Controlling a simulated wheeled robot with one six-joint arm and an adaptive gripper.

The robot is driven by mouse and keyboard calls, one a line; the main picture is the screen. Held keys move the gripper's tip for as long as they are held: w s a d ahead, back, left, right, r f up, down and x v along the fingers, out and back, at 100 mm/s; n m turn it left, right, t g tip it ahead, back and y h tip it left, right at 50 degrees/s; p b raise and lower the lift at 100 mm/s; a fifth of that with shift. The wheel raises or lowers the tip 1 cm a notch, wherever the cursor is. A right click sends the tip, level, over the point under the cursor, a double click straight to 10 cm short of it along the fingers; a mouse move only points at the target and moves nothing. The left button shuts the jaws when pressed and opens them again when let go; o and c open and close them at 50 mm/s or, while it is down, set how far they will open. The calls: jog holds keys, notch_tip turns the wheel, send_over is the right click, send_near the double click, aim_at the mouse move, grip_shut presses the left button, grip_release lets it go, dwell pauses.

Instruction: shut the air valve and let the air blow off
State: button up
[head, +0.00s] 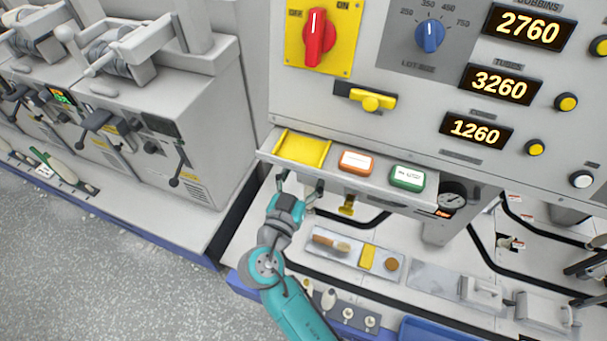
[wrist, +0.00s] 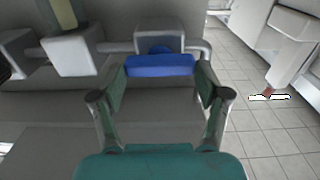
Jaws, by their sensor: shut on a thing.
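My gripper (head: 299,183) is under the front edge of the panel's shelf, at the left. In the wrist view its two fingers (wrist: 161,78) are closed on the sides of a blue handle (wrist: 160,66). The blue handle sits in front of a grey valve body (wrist: 158,38) on a horizontal pipe, which I take for the air valve. The handle lies crosswise in this view, along the pipe. In the head view the valve is hidden by the shelf and my gripper. A round pressure gauge (head: 452,198) is below the shelf's right end; its reading is too small to tell.
A yellow fitting (head: 347,206) hangs under the shelf, right of my gripper. The floor at left is clear.

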jog(key=shift+a+f+n, duration=0.15)
jog(key=shift+n, duration=4.3)
jog(key=shift+a+f+n, duration=0.1)
jog(key=shift+n, duration=4.35)
jog(key=o, duration=1.2)
jog(key=shift+c, duration=0.2)
jog(key=v, duration=1.2)
